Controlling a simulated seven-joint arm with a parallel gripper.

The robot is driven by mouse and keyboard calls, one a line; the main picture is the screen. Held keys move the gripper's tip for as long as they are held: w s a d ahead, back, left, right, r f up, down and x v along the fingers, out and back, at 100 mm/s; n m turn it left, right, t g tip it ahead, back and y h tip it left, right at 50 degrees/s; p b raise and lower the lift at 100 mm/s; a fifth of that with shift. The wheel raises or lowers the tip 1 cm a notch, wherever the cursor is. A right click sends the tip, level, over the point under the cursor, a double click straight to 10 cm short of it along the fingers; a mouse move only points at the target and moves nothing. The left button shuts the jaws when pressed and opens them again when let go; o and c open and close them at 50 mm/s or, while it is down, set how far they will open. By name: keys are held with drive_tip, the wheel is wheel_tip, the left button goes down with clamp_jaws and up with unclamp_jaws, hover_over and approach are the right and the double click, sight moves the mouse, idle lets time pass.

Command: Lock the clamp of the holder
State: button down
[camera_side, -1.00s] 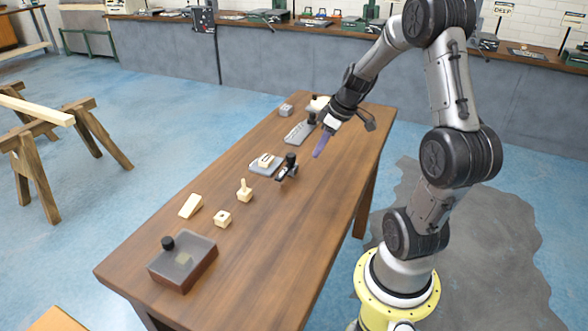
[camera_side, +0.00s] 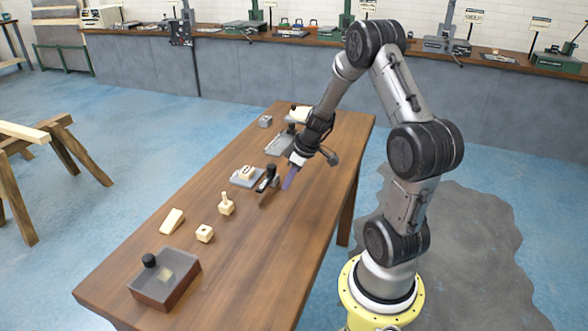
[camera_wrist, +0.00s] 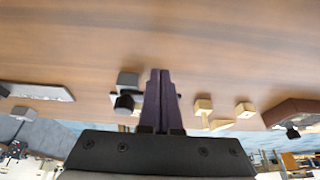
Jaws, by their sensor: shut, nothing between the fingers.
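The holder is a grey plate (camera_side: 246,178) with a light wooden piece (camera_side: 247,172) on it, near the middle of the table. Its dark clamp (camera_side: 268,180) stands at the plate's right edge. The clamp's dark block and round black knob (camera_wrist: 125,101) show in the wrist view, just left of my fingers. I cannot tell the clamp's lock state. My gripper (camera_side: 286,187) has purple fingers pointing down, just right of the clamp and seemingly apart from it. In the wrist view its fingers (camera_wrist: 160,72) are together and empty, partly covering what lies behind them.
A wooden peg piece (camera_side: 226,206), a small block (camera_side: 204,233) and a wedge (camera_side: 172,221) lie nearer the front. A box with a black knob (camera_side: 165,290) stands at the front end. A grey tray (camera_side: 279,146) lies farther back. The table's right side is clear.

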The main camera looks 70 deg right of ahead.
sight(266, 177)
drive_tip(key=shift+w+f, duration=0.15)
drive_tip(key=shift+w, duration=0.95)
drive_tip(key=shift+w+f, duration=0.15)
drive_tip(key=shift+w, duration=0.9)
